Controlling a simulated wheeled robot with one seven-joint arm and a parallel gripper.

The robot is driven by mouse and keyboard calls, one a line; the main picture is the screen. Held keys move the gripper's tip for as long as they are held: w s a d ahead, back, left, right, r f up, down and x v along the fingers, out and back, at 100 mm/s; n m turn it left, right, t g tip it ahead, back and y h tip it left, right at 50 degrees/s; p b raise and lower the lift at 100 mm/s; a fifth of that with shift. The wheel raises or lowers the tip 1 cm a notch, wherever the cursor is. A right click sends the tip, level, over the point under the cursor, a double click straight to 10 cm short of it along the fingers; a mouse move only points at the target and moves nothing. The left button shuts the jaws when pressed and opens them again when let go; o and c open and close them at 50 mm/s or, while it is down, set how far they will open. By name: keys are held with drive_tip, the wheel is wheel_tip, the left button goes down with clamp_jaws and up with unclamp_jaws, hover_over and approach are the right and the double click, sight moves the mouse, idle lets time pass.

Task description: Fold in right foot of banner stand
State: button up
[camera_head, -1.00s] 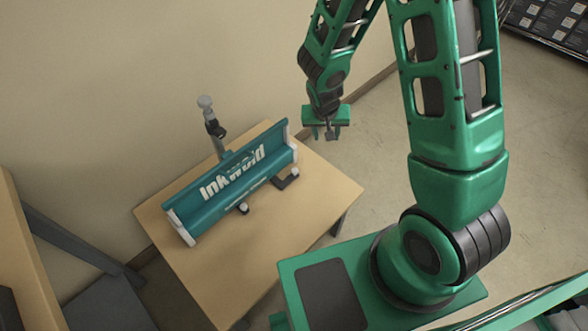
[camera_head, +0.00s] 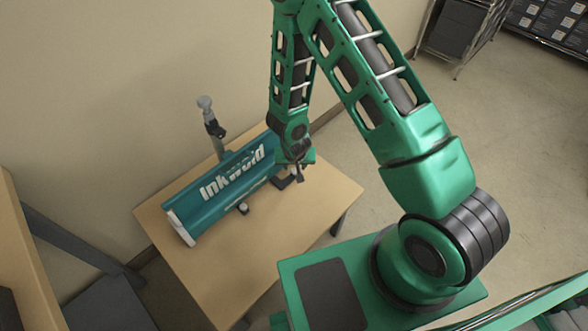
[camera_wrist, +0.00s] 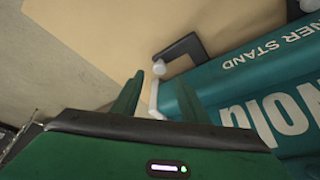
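The teal banner stand (camera_head: 205,200) with white lettering and white end caps lies on the wooden table (camera_head: 200,283). Its right foot (camera_head: 284,183), a dark bent bar with a white tip, sticks out from the near side. In the wrist view the foot (camera_wrist: 181,46) stands out from the stand (camera_wrist: 262,72), its white tip (camera_wrist: 159,68) lying just beyond the fingertips. My gripper (camera_head: 298,176) is over the stand's right end. In the wrist view my gripper (camera_wrist: 160,88) is open, with nothing clasped; a white end cap (camera_wrist: 154,100) shows between its fingers.
The left foot (camera_head: 243,208) shows as a dark stub with a pale tip at the stand's near side. A grey-topped pole (camera_head: 210,120) rises behind the stand, near the wall. The table's front half is clear. Shelving stands at the upper right.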

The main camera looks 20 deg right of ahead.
sight(295, 170)
drive_tip(key=shift+x, duration=2.6)
clamp_jaws()
